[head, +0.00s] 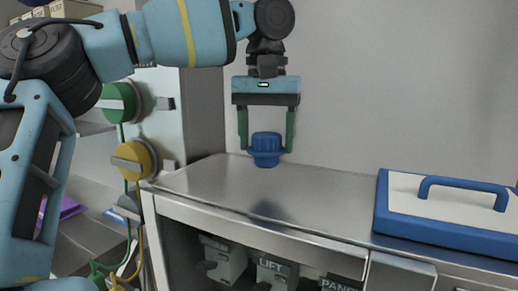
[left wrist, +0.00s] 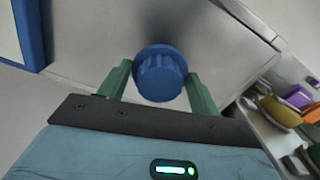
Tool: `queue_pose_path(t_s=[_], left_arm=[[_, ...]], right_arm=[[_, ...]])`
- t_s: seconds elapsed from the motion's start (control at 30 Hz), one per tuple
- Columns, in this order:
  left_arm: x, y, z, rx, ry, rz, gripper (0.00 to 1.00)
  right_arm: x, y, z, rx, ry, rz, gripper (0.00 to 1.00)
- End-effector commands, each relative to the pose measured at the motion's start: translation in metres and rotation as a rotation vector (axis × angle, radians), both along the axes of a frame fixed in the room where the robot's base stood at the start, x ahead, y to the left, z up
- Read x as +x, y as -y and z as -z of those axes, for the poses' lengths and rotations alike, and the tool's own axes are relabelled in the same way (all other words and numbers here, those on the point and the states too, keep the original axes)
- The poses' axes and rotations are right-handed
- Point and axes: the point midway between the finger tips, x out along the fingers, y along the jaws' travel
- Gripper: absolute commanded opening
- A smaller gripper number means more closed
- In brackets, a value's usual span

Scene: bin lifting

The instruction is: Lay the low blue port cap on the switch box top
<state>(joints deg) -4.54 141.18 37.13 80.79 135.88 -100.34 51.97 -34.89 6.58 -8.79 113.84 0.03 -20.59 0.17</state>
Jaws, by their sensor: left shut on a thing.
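The low blue port cap (head: 266,148) is between the two green fingers of my left gripper (head: 267,140), which is shut on it. The cap hangs above the grey metal top of the box (head: 300,192), with a soft shadow on the surface below. In the left wrist view the round ribbed cap (left wrist: 160,74) shows between the fingertips of my left gripper (left wrist: 160,82), with the metal top behind it. My right gripper is in neither view.
A blue-edged white panel with a blue handle (head: 448,206) lies on the right of the metal top. Green (head: 120,103) and yellow (head: 133,160) round plugs with cables are on the left. The middle of the top is clear.

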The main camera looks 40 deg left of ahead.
Motion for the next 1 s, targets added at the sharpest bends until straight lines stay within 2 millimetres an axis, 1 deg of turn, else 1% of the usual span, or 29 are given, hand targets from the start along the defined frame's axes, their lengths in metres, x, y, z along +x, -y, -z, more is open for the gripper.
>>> queue_pose_path(t_s=[0.03, 0.1, 0.27, 0.47, 0.63, 0.77, 1.0], left_arm=[[0.004, -0.009, -0.001, 0.000, 0.001, -0.004, 0.33], [0.010, -0.018, 0.000, 0.000, 0.001, -0.003, 0.33], [0.017, -0.030, 0.002, 0.001, 0.000, 0.000, 0.33], [0.018, -0.031, 0.005, 0.002, -0.001, 0.001, 0.33], [0.017, -0.031, 0.025, 0.000, -0.001, 0.001, 0.33], [0.017, -0.031, 0.036, 0.001, 0.001, 0.002, 0.33], [0.018, -0.031, 0.039, 0.001, 0.001, 0.000, 0.33]], right_arm=[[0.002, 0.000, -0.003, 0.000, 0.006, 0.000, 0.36], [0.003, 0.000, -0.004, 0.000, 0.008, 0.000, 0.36], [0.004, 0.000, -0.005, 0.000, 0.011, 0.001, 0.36], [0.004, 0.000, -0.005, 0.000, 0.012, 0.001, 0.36], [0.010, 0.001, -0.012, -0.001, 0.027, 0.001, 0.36], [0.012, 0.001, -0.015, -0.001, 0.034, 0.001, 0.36], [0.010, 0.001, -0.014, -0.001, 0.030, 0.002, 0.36]])
